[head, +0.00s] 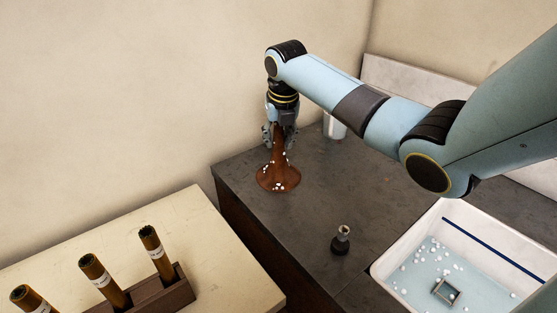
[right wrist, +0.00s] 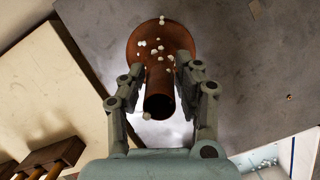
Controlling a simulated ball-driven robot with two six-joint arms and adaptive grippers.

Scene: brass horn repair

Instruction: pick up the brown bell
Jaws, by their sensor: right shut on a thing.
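The brown bell (head: 279,178) stands wide end down at the far left part of the dark worktop, with small white beads on its flare. My right gripper (head: 281,134) is above it, pointing down, shut on the bell's narrow upper part. In the right wrist view the bell (right wrist: 160,82) sits between the two fingers of my right gripper (right wrist: 160,88), its open narrow end facing the camera and its flare beyond. I cannot tell whether the flare touches the worktop. My left gripper is not in view.
A white tray (head: 405,232) with water, white beads and a small metal frame stands at the right. A small dark fitting (head: 341,240) stands on the worktop (head: 300,222). A pale cylinder (head: 334,128) is behind my arm. A wooden rack (head: 165,294) holds brown tubes at the lower left.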

